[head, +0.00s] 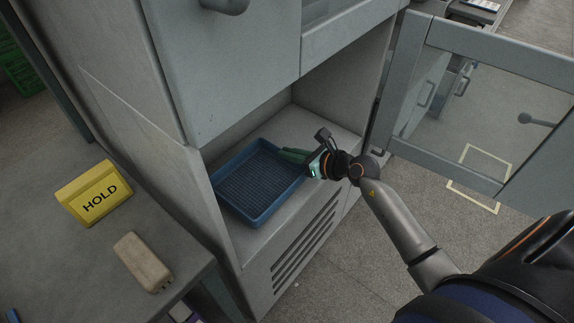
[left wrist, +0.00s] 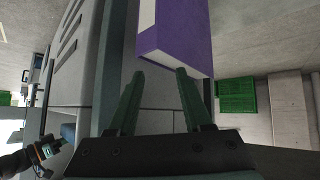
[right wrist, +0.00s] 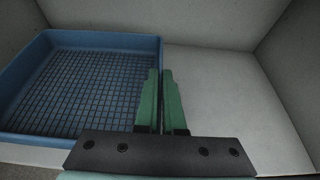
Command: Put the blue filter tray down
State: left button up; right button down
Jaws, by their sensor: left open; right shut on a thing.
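The blue filter tray (head: 258,182) sits level in the open bay of the grey machine. It is empty, with a gridded bottom, and its front edge is close to the bay's front edge. I cannot tell whether it rests fully on the bay floor. My right gripper (head: 287,155) is shut on the tray's right wall; in the right wrist view its green fingers (right wrist: 162,78) pinch the rim of the tray (right wrist: 70,130). My left gripper (left wrist: 161,76) is open and empty in the left wrist view, with a purple and white box (left wrist: 176,38) just beyond its fingertips.
The bay floor (right wrist: 215,90) is clear to the tray's right. The machine's glazed door (head: 480,95) stands open at the right. A grey bench (head: 105,255) at the left holds a yellow HOLD sign (head: 95,192) and a tan brush-like block (head: 142,262). Green crates (left wrist: 237,95) stand farther off.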

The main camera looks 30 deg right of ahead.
aim_at(290, 164)
notch_tip(290, 164, down, 3)
jog(key=shift+r+b, duration=0.1)
jog(key=shift+b, duration=0.45)
jog(key=shift+f, duration=0.4)
jog(key=shift+f, duration=0.1)
jog(key=shift+f, duration=0.15)
jog(key=c, duration=1)
grip_release()
